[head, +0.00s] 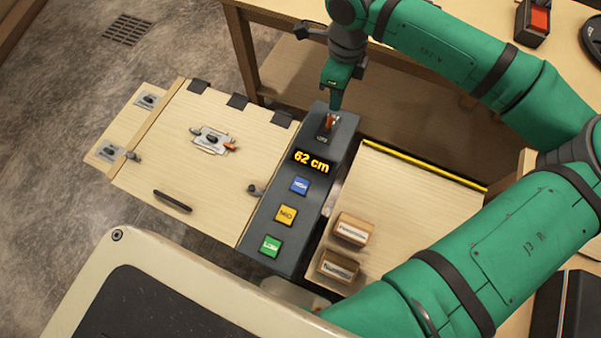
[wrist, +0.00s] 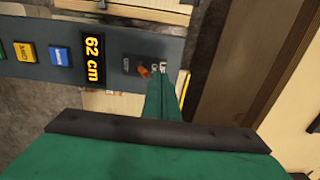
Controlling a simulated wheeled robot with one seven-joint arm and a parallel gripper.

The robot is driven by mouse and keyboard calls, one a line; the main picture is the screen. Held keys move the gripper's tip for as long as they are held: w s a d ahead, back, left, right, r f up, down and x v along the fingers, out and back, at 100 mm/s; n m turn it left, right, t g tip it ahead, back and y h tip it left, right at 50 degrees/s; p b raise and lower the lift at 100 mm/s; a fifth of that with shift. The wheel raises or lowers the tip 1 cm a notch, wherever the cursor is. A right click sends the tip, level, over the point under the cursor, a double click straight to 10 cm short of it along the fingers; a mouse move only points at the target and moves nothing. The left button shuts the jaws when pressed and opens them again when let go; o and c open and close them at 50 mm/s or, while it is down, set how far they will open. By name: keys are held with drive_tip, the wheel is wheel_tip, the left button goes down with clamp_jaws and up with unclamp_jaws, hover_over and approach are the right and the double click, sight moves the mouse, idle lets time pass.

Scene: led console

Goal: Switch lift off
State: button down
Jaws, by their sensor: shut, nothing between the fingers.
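The dark grey lift console (head: 302,205) stands in the middle of the head view. Its orange-tipped lift switch (head: 330,119) is at the far end, and the display (head: 311,162) reads "62 cm". In the wrist view the switch (wrist: 143,71) shows just left of my fingertips. My gripper (head: 337,104) is shut and empty, pointing down at the console's far end. Its fingertips (wrist: 161,75) look very close to the switch; I cannot tell whether they touch it. The switch's on or off position is too small to read.
Blue (head: 300,186), yellow (head: 286,214) and green (head: 271,245) buttons line the console. A wooden panel (head: 200,165) with latches lies to the left. Two labelled wooden blocks (head: 352,229) sit on a board to the right. A wooden table (head: 285,15) is behind.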

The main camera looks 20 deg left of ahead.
sight(331, 117)
drive_tip(key=shift+f, duration=1.25)
drive_tip(key=shift+s, duration=1.2)
drive_tip(key=shift+r, duration=0.1)
wheel_tip(331, 117, up, 7)
drive_tip(key=shift+w, duration=0.45)
idle(0.4)
idle(0.6)
